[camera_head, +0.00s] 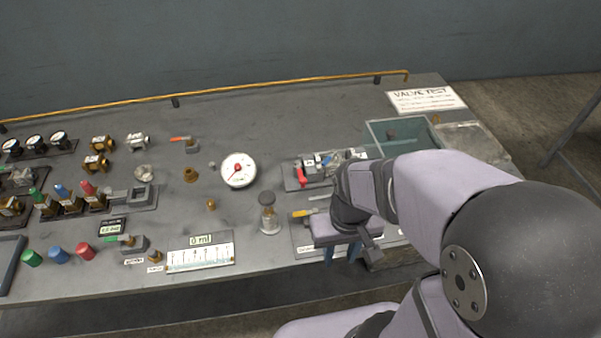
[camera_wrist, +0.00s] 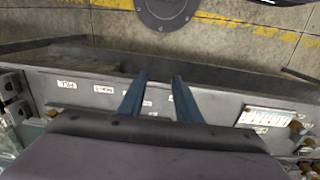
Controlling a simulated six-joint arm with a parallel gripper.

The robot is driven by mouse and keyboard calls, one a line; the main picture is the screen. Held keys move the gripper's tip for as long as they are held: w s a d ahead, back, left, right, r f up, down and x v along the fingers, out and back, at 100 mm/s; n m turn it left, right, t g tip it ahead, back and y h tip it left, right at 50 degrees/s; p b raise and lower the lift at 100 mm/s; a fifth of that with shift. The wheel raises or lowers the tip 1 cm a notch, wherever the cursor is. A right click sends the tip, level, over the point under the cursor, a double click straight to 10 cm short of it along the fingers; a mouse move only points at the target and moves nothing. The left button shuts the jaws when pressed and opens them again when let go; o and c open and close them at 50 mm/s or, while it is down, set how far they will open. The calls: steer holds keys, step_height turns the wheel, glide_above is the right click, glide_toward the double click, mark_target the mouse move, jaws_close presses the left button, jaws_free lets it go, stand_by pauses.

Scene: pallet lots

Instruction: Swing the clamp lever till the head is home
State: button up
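A red lever handle (camera_head: 302,175) shows on a small fixture plate (camera_head: 291,184) at the right of the bench in the head view. It looks like the clamp lever, but I cannot be sure. Blue and grey parts (camera_head: 325,160) sit beside it; my arm partly covers that fixture, and I cannot tell where the clamp head stands. My gripper (camera_head: 342,256) is nearer the front edge than the red handle, apart from it. In the wrist view its two blue fingers (camera_wrist: 160,80) are spread with nothing between them. The red handle is not identifiable there.
A yellow-handled tool (camera_head: 303,213) lies close by. A green-grey bin (camera_head: 375,128) is behind my arm. The bench's front edge is below the fingers.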

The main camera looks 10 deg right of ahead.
steer(key=shift+o, duration=0.6)
steer(key=m+t+y+p, duration=0.2)
steer(key=m+y+p, duration=0.1)
steer(key=m+p, duration=0.2)
glide_toward(304, 179)
steer(key=f, duration=0.1)
steer(key=shift+w+f+y, duration=0.1)
steer(key=shift+w+y, duration=0.15)
steer(key=shift+y, duration=0.05)
steer(key=shift+p+x, duration=1)
steer(key=shift+x, duration=2.55)
